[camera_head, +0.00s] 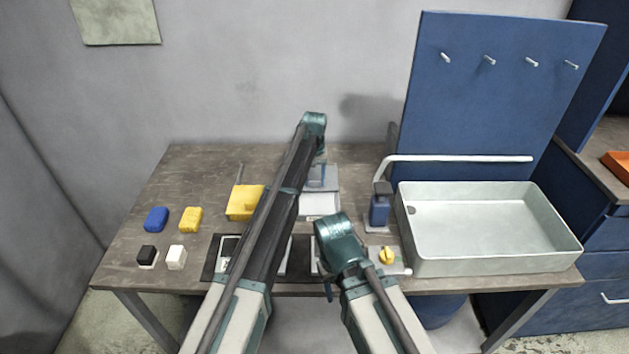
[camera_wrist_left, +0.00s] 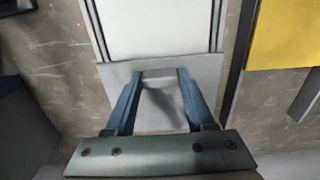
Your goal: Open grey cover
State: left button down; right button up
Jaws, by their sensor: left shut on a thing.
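The grey cover (camera_head: 332,172) is a flat light-grey plate at the table's back middle, partly hidden by my left arm. In the left wrist view the grey cover (camera_wrist_left: 210,80) lies across the end of a white panel (camera_wrist_left: 157,28) between two dark rails. My left gripper (camera_head: 317,182) reaches down to it from above. In the wrist view its blue fingers (camera_wrist_left: 162,78) are shut on a pale handle bar at the cover. My right gripper (camera_head: 327,290) points down near the table's front edge; its fingers are mostly hidden and their opening is unclear.
A yellow box (camera_head: 245,202) stands left of the cover; blue, yellow, black and white blocks lie farther left. A blue dispenser (camera_head: 380,208) and a large pale basin (camera_head: 490,265) are on the right. A yellow knob (camera_head: 386,256) sits beside my right gripper.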

pick_arm(q)
jog(key=shift+w, duration=0.3)
pick_arm(e)
jog(key=shift+w, duration=0.2)
pick_arm(q)
jog(key=shift+s, duration=0.1)
jog(key=shift+c, duration=1.2)
grip_release()
jog(key=shift+r, duration=0.1)
pick_arm(e)
jog(key=shift+r, duration=0.1)
pick_arm(q)
notch_tip(320, 180, up, 14)
jog(key=p, duration=1.3)
jog(key=shift+f+p, duration=0.2)
jog(key=shift+p, duration=0.2)
pick_arm(e)
notch_tip(320, 180, up, 14)
jog(key=shift+f, duration=0.2)
